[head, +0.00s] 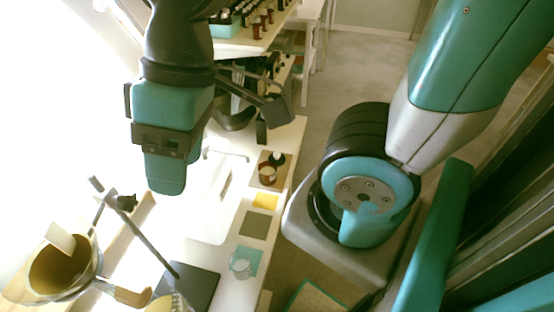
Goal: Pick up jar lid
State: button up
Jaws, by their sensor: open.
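A small dark round piece (277,158), which may be the jar lid, lies at the far edge of a brown square mat (283,180) on the white bench. An amber jar (267,175) stands on the same mat, just in front of it. The piece is too small to be sure of its shape. My gripper (258,116) is above and beyond the mat, its dark fingers apart. I see nothing between them. It is apart from the jar and the dark piece in the picture.
A clear glass jar (240,264) stands on a teal mat nearer me. A yellow mat (266,201) and an olive mat (255,224) lie between. Shelves with bottles (258,22) stand at the back.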

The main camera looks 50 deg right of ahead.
aim_at(278, 158)
jog(key=k, duration=1)
jog(key=z, duration=1.65)
jog(key=i, duration=0.95)
jog(key=u, duration=1.75)
